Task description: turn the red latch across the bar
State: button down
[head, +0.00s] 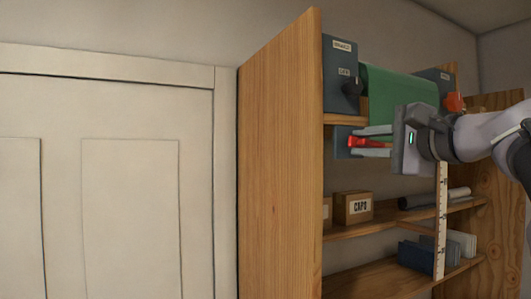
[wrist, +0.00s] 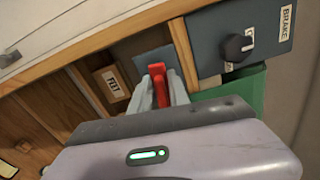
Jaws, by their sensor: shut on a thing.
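The red latch (head: 364,142) is on a blue-grey plate (head: 342,142) under the upper shelf board of the wooden cabinet. My gripper (head: 366,143) reaches in from the right, with one finger above the latch and one below it. In the wrist view the red latch (wrist: 159,90) stands between the two grey fingers (wrist: 159,92), which are shut on it. The blue-grey plate (wrist: 154,62) shows behind it. The latch's base is partly hidden by the fingers, and I cannot make out the bar.
A blue panel (head: 341,66) with a black knob (head: 352,87) and a green cloth-like roll (head: 396,88) sit above. The panel (wrist: 255,38) reads BRAKE in the wrist view. The cabinet's side (head: 280,160) stands left.

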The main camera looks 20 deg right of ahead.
jog(key=shift+f+n+b, duration=0.15)
jog(key=shift+n+b, duration=0.25)
jog(key=shift+n, duration=0.2)
jog(key=c, duration=1.5)
grip_release()
jog(key=shift+o, duration=0.2)
jog(key=s+d+b, duration=0.1)
jog(key=s+b, duration=0.1)
jog(key=s, duration=1.5)
jog(key=shift+s+d, duration=0.15)
jog(key=shift+s, duration=0.05)
